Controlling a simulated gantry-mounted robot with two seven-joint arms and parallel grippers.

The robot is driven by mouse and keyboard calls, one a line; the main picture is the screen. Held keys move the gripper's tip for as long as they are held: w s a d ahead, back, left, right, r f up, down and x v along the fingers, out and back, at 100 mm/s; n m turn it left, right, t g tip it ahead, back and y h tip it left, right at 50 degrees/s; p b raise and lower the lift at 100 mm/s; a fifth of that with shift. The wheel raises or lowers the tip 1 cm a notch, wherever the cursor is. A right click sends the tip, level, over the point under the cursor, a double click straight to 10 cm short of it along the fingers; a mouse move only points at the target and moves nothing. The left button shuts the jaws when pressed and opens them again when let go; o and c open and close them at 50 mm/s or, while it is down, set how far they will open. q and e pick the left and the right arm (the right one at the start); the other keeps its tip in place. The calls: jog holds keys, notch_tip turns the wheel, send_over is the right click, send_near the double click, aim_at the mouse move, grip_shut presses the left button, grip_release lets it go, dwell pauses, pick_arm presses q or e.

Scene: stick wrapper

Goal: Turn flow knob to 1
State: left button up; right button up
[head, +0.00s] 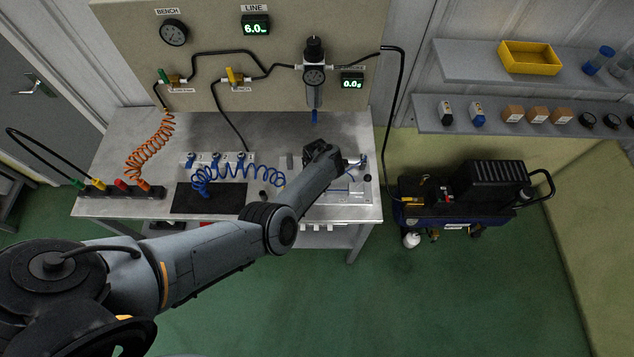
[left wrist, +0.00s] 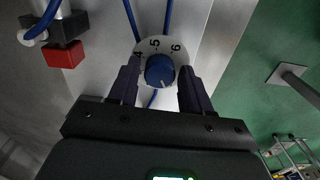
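The flow knob (left wrist: 159,70) is blue and round, on a white dial (left wrist: 150,48) whose visible numbers are 4, 5 and 6. A small light mark shows near the knob's lower edge; I cannot read its setting for certain. The rest of the dial is hidden by the knob and my gripper. My left gripper (left wrist: 158,84) is open, one finger on each side of the knob, with narrow gaps showing. In the head view my left gripper (head: 350,163) is at the right end of the bench, largely hiding the knob. My right gripper is not in view.
The metal bench (head: 280,128) carries a blue coiled hose (head: 225,177) and an orange coiled hose (head: 150,150). A red block (left wrist: 65,55) is left of the dial. The wall panel displays read about 6.0 (head: 256,28) and 0.0 (head: 352,84). A compressor (head: 490,185) stands right of the bench.

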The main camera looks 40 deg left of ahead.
pick_arm(q)
jog(key=shift+o, duration=0.8)
jog(key=shift+r, duration=0.55)
notch_tip(320, 180, up, 10)
jog(key=p, duration=0.3)
jog(key=shift+f, duration=0.15)
